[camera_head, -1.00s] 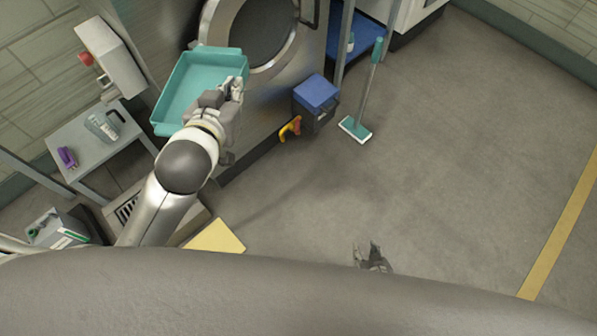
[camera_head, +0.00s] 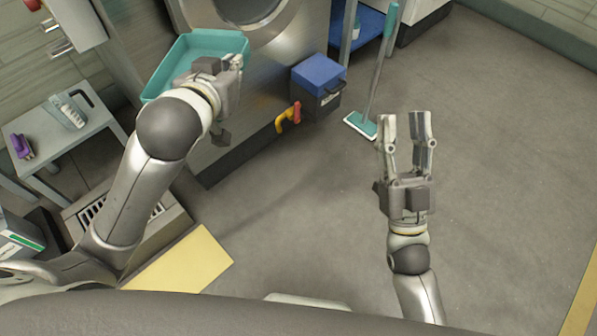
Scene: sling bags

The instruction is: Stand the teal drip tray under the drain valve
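The teal drip tray (camera_head: 172,68) is in the upper left of the head view, held up in front of the steel machine. My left gripper (camera_head: 236,64) is at the tray's right rim and appears shut on it; the fingertips are partly hidden. The drain valve (camera_head: 287,117), yellow with a red handle, sticks out low on the machine's front, to the right of and below the tray in the picture. My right gripper (camera_head: 405,125) is open and empty over bare floor, right of the valve.
A blue-lidded box (camera_head: 318,82) sits beside the valve. A teal mop (camera_head: 362,122) stands right of it. A grey side table (camera_head: 65,130) and a floor drain grate (camera_head: 92,208) are at left. The floor at right is clear.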

